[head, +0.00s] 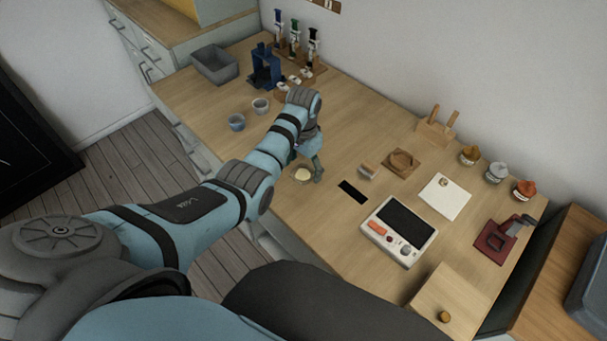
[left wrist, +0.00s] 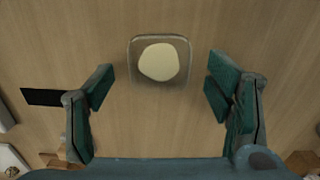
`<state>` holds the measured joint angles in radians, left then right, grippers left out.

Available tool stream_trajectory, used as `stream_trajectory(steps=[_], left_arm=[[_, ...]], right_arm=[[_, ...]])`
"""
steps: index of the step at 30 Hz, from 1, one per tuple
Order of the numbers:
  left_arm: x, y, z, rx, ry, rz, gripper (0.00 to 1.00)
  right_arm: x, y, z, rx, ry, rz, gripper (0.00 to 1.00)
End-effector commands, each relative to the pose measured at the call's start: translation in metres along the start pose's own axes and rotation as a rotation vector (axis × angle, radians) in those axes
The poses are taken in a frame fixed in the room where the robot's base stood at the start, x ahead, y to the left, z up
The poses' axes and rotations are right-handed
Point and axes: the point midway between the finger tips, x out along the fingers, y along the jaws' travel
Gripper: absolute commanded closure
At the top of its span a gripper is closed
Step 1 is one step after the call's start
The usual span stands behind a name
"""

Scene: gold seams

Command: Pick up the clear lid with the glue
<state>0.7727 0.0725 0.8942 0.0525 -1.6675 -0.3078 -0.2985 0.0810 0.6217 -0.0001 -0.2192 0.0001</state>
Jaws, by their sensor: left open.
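The clear lid (head: 296,177) lies on the wooden table with a round pale cream patch of glue (head: 303,174) on it. In the left wrist view the lid (left wrist: 160,40) is a rounded square with the glue (left wrist: 159,62) in its middle. My left gripper (head: 312,172) is over the table right at the lid. In the left wrist view its green fingers (left wrist: 160,92) are wide apart, one on each side of the lid, with clear space between each finger and the lid. Nothing is held. My right gripper is not in view.
A device with a dark screen (head: 400,228) stands nearer the front. Two small cups (head: 237,122) and a grey bin (head: 214,66) stand further left.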

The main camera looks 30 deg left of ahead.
Motion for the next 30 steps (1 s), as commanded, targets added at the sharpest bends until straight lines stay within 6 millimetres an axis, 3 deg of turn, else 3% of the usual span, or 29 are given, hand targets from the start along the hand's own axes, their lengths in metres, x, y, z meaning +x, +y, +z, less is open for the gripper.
stream_trajectory(steps=[2, 8, 14, 15, 25, 30], left_arm=[[0.01, 0.0, 0.0, 0.0, -0.001, 0.0, 0.27], [0.009, 0.0, 0.0, 0.0, 0.0, 0.0, 0.28], [0.009, 0.0, 0.0, 0.0, 0.0, 0.0, 0.6], [0.009, 0.0, 0.0, 0.0, 0.0, 0.0, 0.62], [0.007, 0.0, 0.0, 0.0, 0.0, 0.0, 0.62], [-0.011, 0.0, -0.001, 0.0, 0.002, -0.001, 0.62]], right_arm=[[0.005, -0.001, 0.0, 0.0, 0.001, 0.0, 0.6], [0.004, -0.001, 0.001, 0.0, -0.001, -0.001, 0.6], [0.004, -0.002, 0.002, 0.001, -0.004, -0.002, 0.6], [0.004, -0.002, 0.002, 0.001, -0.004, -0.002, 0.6], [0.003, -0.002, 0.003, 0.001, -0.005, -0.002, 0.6], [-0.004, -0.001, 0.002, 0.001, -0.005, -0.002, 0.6]])
